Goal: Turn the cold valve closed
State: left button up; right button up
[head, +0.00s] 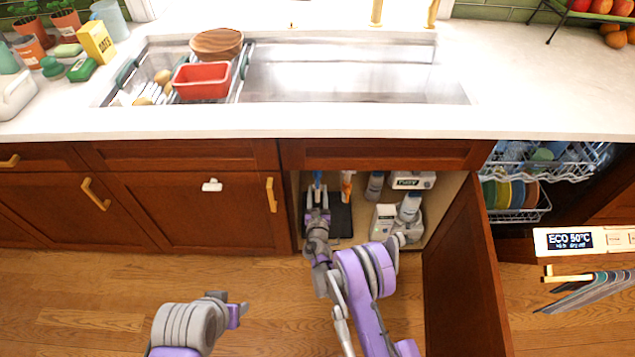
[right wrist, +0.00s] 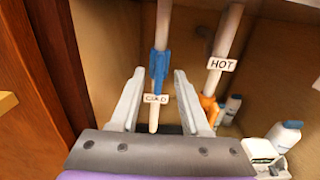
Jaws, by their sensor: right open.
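The cold valve, a blue handle on a pale vertical pipe, shows in the right wrist view (right wrist: 160,66) with a white COLD label (right wrist: 154,99) just below. In the head view a blue bit of it (head: 317,178) shows inside the open cabinet under the sink. My right gripper (head: 317,195) reaches into the cabinet there. In the right wrist view its open fingers (right wrist: 158,80) lie one on each side of the blue handle; I cannot tell whether they touch it. My left arm is at the bottom of the head view; its jaw state is unclear (head: 240,312).
An orange valve (right wrist: 209,108) with a HOT label (right wrist: 223,64) is right of the cold pipe. Bottles (head: 410,206) and boxes stand at the cabinet's right. The open cabinet door (head: 462,275) and the open dishwasher (head: 570,240) bound the right side. Floor at left is clear.

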aim_at(317, 181)
jog(key=shift+w, duration=2.25)
jog(key=shift+c, duration=0.3)
grip_shut()
